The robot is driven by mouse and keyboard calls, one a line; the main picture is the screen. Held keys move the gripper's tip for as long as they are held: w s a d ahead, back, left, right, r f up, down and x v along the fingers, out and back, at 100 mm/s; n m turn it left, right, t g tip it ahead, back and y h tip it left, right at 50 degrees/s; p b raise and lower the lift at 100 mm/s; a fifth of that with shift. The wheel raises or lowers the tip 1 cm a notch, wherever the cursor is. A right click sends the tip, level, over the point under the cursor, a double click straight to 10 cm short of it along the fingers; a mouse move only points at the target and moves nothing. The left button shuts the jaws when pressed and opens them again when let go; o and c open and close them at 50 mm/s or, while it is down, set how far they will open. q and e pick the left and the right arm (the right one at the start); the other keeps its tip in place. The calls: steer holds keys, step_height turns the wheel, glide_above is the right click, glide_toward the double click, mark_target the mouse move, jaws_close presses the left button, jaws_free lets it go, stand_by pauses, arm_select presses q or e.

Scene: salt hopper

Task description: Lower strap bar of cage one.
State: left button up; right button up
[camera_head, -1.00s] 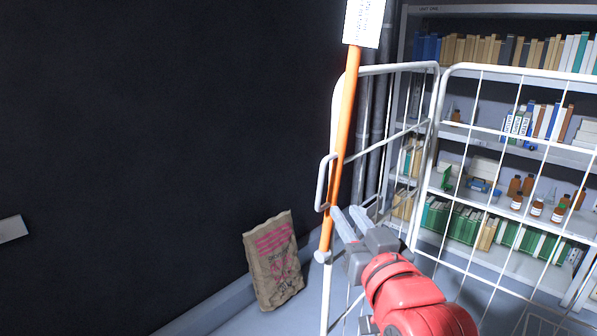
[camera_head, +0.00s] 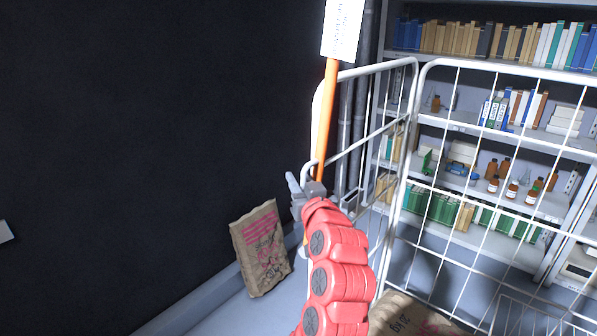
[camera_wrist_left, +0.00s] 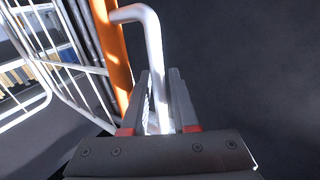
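The strap bar (camera_head: 325,125) is an orange upright bar with a white printed tag (camera_head: 342,30) at its top, standing at the left edge of the white wire cage (camera_head: 412,130). Its white bent handle (camera_head: 308,170) is partly hidden by my left gripper (camera_head: 304,186). In the left wrist view the handle (camera_wrist_left: 154,50) runs down between the two fingers of the left gripper (camera_wrist_left: 160,80), with the orange bar (camera_wrist_left: 112,50) just left. The fingers look apart around the handle; firm contact does not show. The bar's lower end is hidden behind my red arm. My right gripper is out of view.
A brown paper sack (camera_head: 262,248) leans against the dark wall left of the cage. Another sack (camera_head: 408,318) lies low inside the cage. Shelves (camera_head: 470,135) with books and brown bottles stand behind the cage.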

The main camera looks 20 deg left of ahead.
arm_select(q)
steer(key=shift+w+a, duration=0.1)
steer(key=shift+w, duration=0.1)
jaws_close()
stand_by(1.4)
